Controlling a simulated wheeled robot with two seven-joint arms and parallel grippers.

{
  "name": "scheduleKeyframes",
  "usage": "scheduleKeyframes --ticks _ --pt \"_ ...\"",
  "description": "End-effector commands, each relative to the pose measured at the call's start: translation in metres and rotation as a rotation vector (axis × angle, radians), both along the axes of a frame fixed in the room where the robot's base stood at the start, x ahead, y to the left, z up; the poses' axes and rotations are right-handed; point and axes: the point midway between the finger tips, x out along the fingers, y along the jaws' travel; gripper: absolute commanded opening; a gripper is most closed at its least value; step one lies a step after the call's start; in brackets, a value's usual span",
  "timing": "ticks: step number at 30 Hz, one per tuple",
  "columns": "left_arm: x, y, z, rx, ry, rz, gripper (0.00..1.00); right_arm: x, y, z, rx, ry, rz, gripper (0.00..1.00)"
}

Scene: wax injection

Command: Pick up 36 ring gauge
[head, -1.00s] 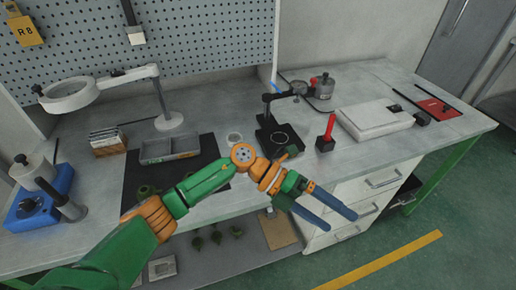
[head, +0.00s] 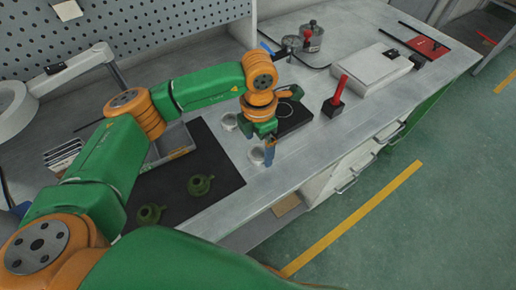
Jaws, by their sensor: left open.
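Two small pale ring-shaped pieces sit on the grey bench: one ring (head: 229,121) just beyond the black mat's corner, and another ring (head: 256,156) nearer the bench's front edge. I cannot read a size on either, so I cannot tell which is the 36 ring gauge. My left gripper (head: 269,154) points down beside the nearer ring, at its right in the head view. Its blue fingers look narrow from this angle, and it is open with nothing seen between them. Whether it touches the ring cannot be told. My right gripper is not in view.
A black stand (head: 293,117) is just behind my left gripper. A red-handled tool (head: 336,97) stands to the right. Green pieces (head: 201,185) lie on the black mat (head: 215,165), near a grey tray (head: 170,145). A white box (head: 369,71) is farther right.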

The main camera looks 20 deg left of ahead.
Motion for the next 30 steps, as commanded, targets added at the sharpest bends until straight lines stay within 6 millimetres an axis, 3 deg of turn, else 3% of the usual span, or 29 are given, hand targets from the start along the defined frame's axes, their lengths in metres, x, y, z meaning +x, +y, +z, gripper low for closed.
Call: scheduleKeyframes --ticks 4,11,22,30 --pt "0.000 0.000 -0.022 -0.001 0.003 0.001 1.00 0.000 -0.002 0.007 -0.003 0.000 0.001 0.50" --pt "0.001 -0.001 -0.027 -0.003 0.000 0.000 1.00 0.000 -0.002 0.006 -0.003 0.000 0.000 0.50" --pt "0.001 -0.001 -0.027 -0.004 0.000 0.000 0.03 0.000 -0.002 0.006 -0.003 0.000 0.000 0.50" --pt "0.001 -0.001 -0.025 -0.004 0.000 0.000 0.00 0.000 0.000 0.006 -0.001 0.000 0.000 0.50"
